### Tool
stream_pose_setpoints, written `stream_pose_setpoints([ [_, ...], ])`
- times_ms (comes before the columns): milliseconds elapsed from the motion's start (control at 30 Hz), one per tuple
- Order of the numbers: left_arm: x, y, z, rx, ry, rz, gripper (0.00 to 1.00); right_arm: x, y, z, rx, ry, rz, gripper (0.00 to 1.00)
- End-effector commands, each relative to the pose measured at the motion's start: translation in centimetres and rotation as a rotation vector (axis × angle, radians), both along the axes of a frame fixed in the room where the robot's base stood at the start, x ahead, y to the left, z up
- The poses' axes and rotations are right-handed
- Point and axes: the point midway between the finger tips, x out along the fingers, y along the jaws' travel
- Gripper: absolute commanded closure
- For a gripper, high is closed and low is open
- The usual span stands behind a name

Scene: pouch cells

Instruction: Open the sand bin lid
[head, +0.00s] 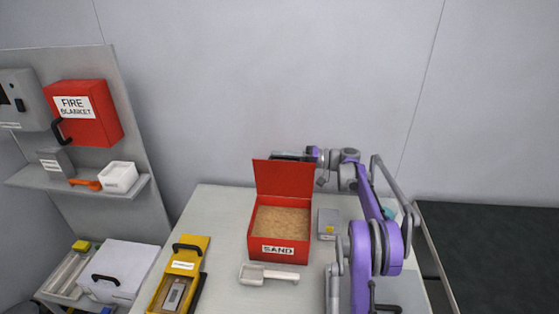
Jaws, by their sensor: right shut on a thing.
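The red sand bin (279,252), with a white SAND label on its front, stands on the pale table. Its red lid (284,178) stands open, raised about upright at the bin's back edge, and tan sand (281,221) shows inside. My right arm reaches from the right around to the back of the lid. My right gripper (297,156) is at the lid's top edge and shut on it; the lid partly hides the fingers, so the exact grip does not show. My left gripper is not in view.
A white scoop (268,275) lies in front of the bin. A grey box (328,223) stands close to its right. A yellow case (180,275) lies at the left. A shelf (80,190) and a red fire blanket box (85,113) are on the left panel.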

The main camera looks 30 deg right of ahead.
Motion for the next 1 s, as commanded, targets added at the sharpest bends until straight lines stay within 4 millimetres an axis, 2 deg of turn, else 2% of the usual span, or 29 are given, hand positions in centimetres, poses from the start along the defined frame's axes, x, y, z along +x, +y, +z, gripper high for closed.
stream_pose_setpoints([
  [33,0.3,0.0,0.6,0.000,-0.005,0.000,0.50,0.5,-0.4,0.3,0.019,0.019,-0.001,1.00],
  [300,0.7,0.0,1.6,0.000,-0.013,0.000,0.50,1.6,-1.4,-0.2,0.099,0.114,-0.001,1.00],
  [933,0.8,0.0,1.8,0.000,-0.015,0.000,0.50,1.9,-1.7,-0.6,0.126,0.150,-0.001,1.00],
  [967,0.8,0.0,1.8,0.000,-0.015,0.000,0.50,1.9,-1.7,-0.6,0.125,0.150,-0.001,0.73],
  [1000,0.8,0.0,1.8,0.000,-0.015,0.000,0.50,1.9,-1.7,-0.6,0.125,0.150,-0.001,0.66],
])
